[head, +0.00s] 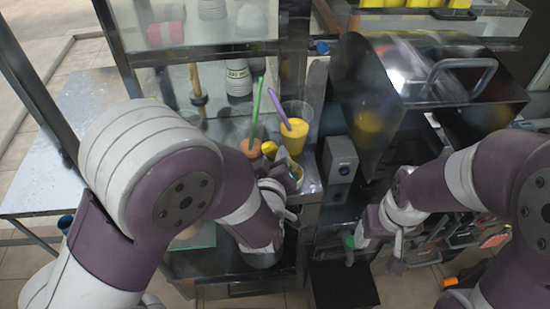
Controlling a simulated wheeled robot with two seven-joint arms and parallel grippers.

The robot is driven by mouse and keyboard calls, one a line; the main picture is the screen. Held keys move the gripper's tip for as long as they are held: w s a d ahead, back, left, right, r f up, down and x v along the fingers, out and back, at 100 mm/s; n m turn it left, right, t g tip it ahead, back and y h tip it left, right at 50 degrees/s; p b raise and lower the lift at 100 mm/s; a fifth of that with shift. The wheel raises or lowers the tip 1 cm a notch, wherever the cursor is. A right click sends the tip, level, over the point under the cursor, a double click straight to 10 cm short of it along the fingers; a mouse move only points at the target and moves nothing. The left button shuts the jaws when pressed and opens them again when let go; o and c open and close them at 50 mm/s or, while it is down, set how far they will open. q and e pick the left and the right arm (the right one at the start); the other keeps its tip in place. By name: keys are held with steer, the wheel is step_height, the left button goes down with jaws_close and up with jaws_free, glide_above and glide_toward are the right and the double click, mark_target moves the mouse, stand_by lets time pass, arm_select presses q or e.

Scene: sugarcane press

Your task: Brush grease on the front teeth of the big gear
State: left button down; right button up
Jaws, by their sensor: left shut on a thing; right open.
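My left gripper (286,197) is low in the middle of the head view, just in front of the drink cups. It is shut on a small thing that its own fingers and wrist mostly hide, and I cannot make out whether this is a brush. My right gripper (379,246) is open to the right of it, pointing down in front of the metal machine. A small green part (349,242) shows just left of its fingers. The metal press housing (425,75) with a curved handle stands at the back right. I cannot make out the big gear or its teeth.
An orange cup (253,149) with a green straw and a yellow cup (298,140) with a purple straw stand behind my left gripper. A grey box with a round knob (340,160) is beside the press. A pale table (95,150) is at the left.

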arm_select(q)
steer(key=shift+f+b, duration=0.8)
stand_by(1.6)
steer(key=shift+r, duration=0.1)
step_height(320, 180, up, 7)
steer(key=p, duration=0.6)
stand_by(0.6)
